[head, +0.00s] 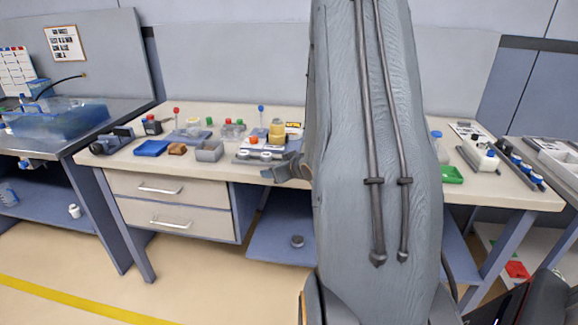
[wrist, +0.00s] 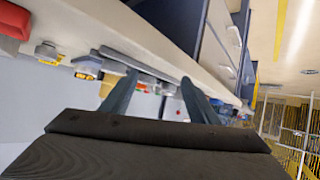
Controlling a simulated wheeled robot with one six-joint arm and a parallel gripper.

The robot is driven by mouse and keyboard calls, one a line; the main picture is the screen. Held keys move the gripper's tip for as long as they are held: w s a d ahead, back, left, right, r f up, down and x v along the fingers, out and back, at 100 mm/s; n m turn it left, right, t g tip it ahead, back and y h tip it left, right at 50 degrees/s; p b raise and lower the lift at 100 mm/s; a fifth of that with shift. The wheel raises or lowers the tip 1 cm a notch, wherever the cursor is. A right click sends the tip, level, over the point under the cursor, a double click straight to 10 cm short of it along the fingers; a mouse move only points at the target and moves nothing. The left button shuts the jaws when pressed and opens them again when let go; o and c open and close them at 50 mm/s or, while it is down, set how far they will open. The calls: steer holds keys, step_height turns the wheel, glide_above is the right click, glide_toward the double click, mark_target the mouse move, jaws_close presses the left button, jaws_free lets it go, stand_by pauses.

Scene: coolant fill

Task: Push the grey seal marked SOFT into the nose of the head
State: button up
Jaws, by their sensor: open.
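My gripper (wrist: 158,82) is open, with its two dark fingers apart and nothing seen between them. In the wrist view it points along the bench, which appears steeply tilted. In the head view the end of my arm (head: 290,172) shows at the bench's front edge, partly behind my large grey arm link. I cannot tell which part is the head. I cannot make out the seal marked SOFT; no such lettering is readable.
My arm link hides the bench's middle. Floor in front is clear at left.

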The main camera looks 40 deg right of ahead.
steer(key=d, duration=0.1)
steer(key=s+d+t, duration=0.1)
steer(key=d, duration=0.1)
steer(key=d+f+t, duration=0.1)
steer(key=d, duration=0.1)
steer(key=shift+s+d+b, duration=0.25)
steer(key=shift+b, duration=0.15)
steer(key=s+d+t, duration=0.3)
steer(key=shift+d+b, duration=0.2)
steer(key=shift+b, duration=0.2)
steer(key=shift+s+d+r+t+y, duration=0.15)
steer(key=shift+s+d+t+y, duration=0.05)
steer(key=shift+d+t+y, duration=0.1)
steer(key=w, duration=0.2)
steer(key=w+p, duration=0.1)
steer(key=w, duration=0.2)
steer(key=w+p, duration=0.1)
steer(key=w, duration=0.1)
steer(key=shift+w+a+f, duration=0.2)
steer(key=shift+w+f, duration=0.05)
steer(key=shift+w, duration=0.05)
steer(key=c, duration=1.1)
